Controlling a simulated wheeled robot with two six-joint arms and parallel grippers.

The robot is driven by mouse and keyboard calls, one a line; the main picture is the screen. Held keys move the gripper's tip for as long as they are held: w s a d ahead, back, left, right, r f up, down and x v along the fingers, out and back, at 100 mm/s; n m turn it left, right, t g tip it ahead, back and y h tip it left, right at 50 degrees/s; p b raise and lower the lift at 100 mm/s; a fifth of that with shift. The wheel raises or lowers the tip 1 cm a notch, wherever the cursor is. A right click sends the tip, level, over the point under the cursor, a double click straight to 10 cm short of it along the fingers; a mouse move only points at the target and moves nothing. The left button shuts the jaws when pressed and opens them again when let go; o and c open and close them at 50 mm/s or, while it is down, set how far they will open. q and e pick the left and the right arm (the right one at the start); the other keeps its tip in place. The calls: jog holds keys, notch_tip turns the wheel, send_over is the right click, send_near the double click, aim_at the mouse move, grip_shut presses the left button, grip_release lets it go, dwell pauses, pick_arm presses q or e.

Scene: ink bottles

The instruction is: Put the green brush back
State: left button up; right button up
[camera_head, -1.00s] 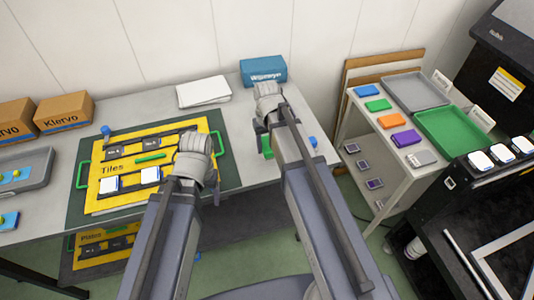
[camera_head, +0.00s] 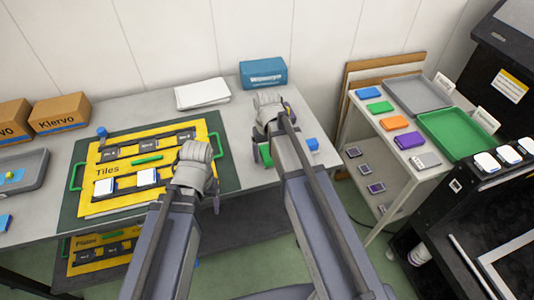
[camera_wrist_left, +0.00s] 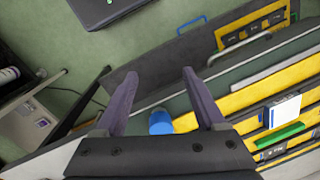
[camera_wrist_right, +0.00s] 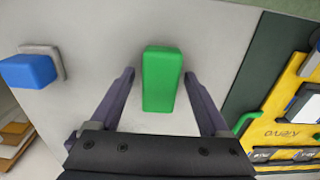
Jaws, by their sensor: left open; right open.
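A green block (camera_wrist_right: 162,80), which I take to be the green brush, rests on the grey table top in the right wrist view. My right gripper (camera_wrist_right: 160,100) is open, with one finger on each side of the block and visible gaps to both. In the head view the green block (camera_head: 265,154) is partly hidden by my right arm; the right gripper (camera_head: 268,112) is there too. My left gripper (camera_head: 213,198) is open and empty near the right front part of the yellow board; its fingers also show in the left wrist view (camera_wrist_left: 160,85).
A blue block on a grey base (camera_wrist_right: 28,71) stands left of the green one. The yellow Tiles board (camera_head: 100,199) has a green bar (camera_head: 147,160) and white tiles. A blue box (camera_head: 263,72) stands at the back. A cart with a green tray (camera_head: 455,133) is at right.

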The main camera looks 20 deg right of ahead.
aim_at(267, 152)
jog(key=shift+r, duration=0.15)
notch_tip(267, 152, up, 12)
jog(key=p, duration=1.3)
jog(key=s+a+n+h, duration=0.1)
jog(key=s+a+n, duration=0.2)
jog(key=s+a, duration=0.7)
jog(key=s, duration=0.4)
jog(key=shift+s+a+b, duration=0.15)
jog(key=shift+a+b, duration=0.1)
jog(key=shift+b, duration=0.1)
